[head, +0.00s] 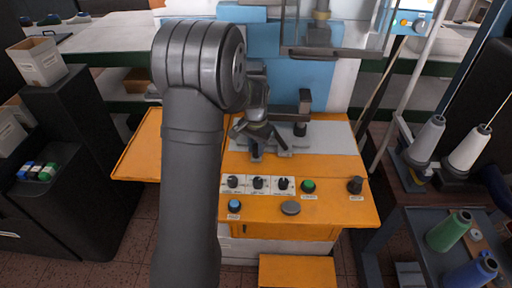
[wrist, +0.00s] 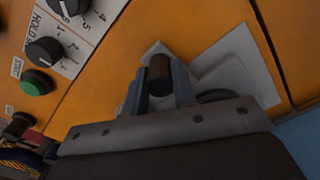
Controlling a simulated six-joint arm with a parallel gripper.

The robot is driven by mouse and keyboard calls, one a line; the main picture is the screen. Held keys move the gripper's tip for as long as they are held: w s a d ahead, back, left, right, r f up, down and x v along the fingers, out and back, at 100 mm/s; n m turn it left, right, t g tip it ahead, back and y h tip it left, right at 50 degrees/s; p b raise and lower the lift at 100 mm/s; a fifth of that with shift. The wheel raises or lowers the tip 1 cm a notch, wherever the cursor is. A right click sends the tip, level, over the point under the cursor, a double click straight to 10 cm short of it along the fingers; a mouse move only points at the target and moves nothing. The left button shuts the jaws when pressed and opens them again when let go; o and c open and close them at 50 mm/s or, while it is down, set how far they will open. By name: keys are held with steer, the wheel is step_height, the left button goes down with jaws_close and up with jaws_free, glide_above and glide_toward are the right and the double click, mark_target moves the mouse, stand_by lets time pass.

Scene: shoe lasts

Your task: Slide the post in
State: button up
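My gripper (head: 267,142) hangs over the orange machine table, left of a dark upright fixture (head: 304,105) on the pale plate. In the wrist view the gripper's two grey fingers (wrist: 159,88) are closed on the sides of a short dark cylindrical post (wrist: 160,73), which I see nearly end-on. In the head view the post is hard to pick out among the dark gripper parts. A dark rounded part (wrist: 214,96) shows partly behind the right finger in the wrist view. No opening for the post can be made out clearly.
The pale plate (head: 340,140) lies on the orange table (head: 335,208). Knobs (head: 258,183) and a green button (head: 308,186) line its front. A blue machine body (head: 268,70) stands behind. Thread cones (head: 427,138) stand right; a black cabinet (head: 75,130) stands left.

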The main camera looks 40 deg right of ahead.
jaws_close()
steer(key=s+d, duration=1.3)
steer(key=shift+s+d, duration=0.1)
steer(key=o, duration=0.7)
jaws_free()
steer(key=shift+s, duration=0.1)
steer(key=shift+o, duration=0.6)
steer(key=shift+r, duration=0.1)
steer(key=shift+r, duration=0.3)
steer(key=s+a+r, duration=0.2)
steer(key=s+r, duration=0.8)
steer(key=s, duration=0.1)
steer(key=shift+s+a+r, duration=0.15)
